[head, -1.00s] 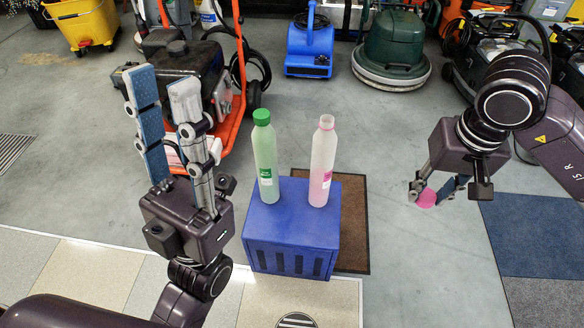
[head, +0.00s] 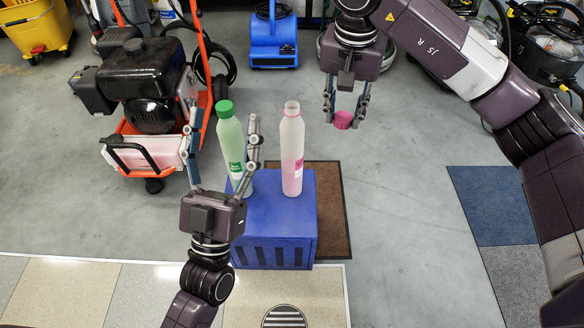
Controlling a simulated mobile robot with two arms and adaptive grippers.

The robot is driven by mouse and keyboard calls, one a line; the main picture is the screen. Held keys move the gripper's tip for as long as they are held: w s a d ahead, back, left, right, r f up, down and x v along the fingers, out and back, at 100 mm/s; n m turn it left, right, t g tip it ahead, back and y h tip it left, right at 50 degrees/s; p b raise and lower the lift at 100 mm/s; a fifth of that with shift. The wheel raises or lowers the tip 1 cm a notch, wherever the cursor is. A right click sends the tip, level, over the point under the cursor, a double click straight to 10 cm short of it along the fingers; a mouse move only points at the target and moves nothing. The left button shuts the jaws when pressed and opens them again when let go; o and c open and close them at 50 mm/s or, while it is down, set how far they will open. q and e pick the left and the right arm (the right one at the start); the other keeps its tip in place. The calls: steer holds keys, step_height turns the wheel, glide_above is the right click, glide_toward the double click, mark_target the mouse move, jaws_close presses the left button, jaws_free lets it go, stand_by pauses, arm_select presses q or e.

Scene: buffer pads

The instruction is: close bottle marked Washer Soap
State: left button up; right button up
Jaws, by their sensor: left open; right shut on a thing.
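A translucent bottle with pink liquid and a pink label (head: 292,150) stands upright and uncapped on a blue box (head: 275,220). A green-capped bottle with green liquid (head: 231,140) stands upright to its left. The label text is too small to read. My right gripper (head: 344,122) is shut on a pink cap (head: 343,120), to the right of the uncapped bottle and apart from it. My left gripper (head: 221,122) is open, with its fingers to either side of the green-capped bottle in the picture. Its right finger shows between the two bottles; I cannot tell whether it touches either.
A brown mat (head: 325,195) lies by the box. An orange-framed machine (head: 150,100) stands at the left, and a blue blower (head: 273,40) stands at the back. The floor right of the mat is clear up to a blue floor mat (head: 490,205).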

arm_select(q)
steer(key=w+d+f+m+g+b, duration=0.1)
steer(key=w+d+f+g, duration=0.15)
steer(key=f, duration=0.65)
steer(key=w+d+f+g, duration=0.2)
steer(key=w+f+g, duration=0.1)
steer(key=f, duration=0.7)
steer(key=m+g, duration=0.2)
steer(key=g, duration=0.2)
glide_toward(289, 177)
steer(key=shift+w+a+f+h+b, duration=0.15)
steer(key=shift+w+f+h+b, duration=0.2)
steer(key=shift+w, duration=0.15)
arm_select(e)
steer(key=w+a+r+m, duration=0.5)
steer(key=a+r, duration=0.2)
steer(key=a, duration=0.3)
steer(key=shift+w+a+g+h, duration=0.2)
steer(key=shift+w+g+h, duration=0.1)
arm_select(q)
steer(key=shift+w+r, duration=0.1)
steer(key=shift+w, duration=0.05)
arm_select(e)
steer(key=shift+r, duration=0.1)
arm_select(q)
steer(key=x, duration=1.1)
steer(key=shift+w+d, duration=0.2)
steer(key=shift+w, duration=0.15)
